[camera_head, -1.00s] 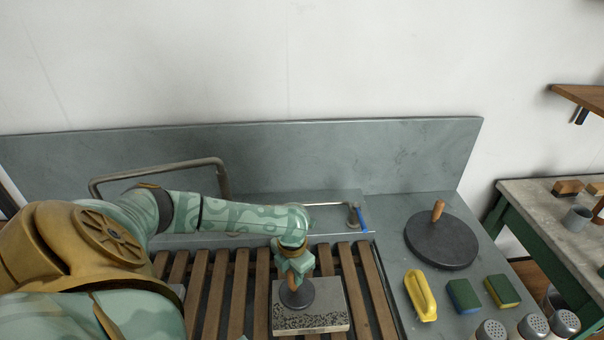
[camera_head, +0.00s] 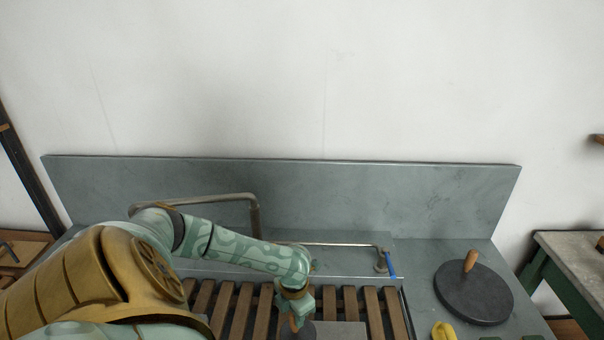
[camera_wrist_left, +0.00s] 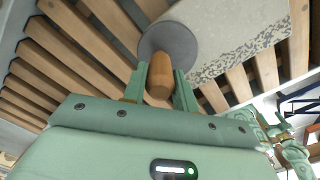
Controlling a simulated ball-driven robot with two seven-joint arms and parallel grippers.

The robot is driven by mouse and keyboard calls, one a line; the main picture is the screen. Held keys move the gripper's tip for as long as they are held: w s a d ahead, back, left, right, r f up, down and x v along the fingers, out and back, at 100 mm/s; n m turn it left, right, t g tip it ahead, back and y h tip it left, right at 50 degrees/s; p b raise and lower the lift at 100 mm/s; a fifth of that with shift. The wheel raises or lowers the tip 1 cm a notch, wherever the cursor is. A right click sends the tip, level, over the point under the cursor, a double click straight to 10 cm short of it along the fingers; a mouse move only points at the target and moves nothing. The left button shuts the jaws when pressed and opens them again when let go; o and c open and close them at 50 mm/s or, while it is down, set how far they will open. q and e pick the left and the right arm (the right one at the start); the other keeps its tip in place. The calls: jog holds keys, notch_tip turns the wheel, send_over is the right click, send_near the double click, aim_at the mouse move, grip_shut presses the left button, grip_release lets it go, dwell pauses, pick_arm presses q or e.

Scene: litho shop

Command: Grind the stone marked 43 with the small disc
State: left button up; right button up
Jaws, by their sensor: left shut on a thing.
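My left gripper (camera_head: 296,308) is shut on the wooden handle of the small disc, low in the head view. In the left wrist view the handle (camera_wrist_left: 160,76) stands between the two fingers, and the dark grey small disc (camera_wrist_left: 172,42) shows beyond it. The disc lies over one side of a pale stone (camera_wrist_left: 229,36) with a speckled edge. The stone rests on the wooden slats and shows only in part in the head view (camera_head: 342,328). No number is readable on it.
Wooden slats (camera_head: 239,311) span the sink. A bent pipe (camera_head: 255,217) and a thin rod with a blue-handled end (camera_head: 391,265) lie behind. A large dark disc with a wooden handle (camera_head: 474,293) sits at the right, near a partly visible yellow object (camera_head: 443,331).

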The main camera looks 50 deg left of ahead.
pick_arm(q)
jog(key=shift+s+a, duration=0.4)
jog(key=shift+s, duration=0.1)
jog(key=shift+r+p, duration=0.1)
jog(key=shift+p, duration=0.3)
jog(key=shift+w+d+f, duration=0.2)
jog(key=shift+w+d, duration=1.1)
jog(key=shift+w, duration=0.05)
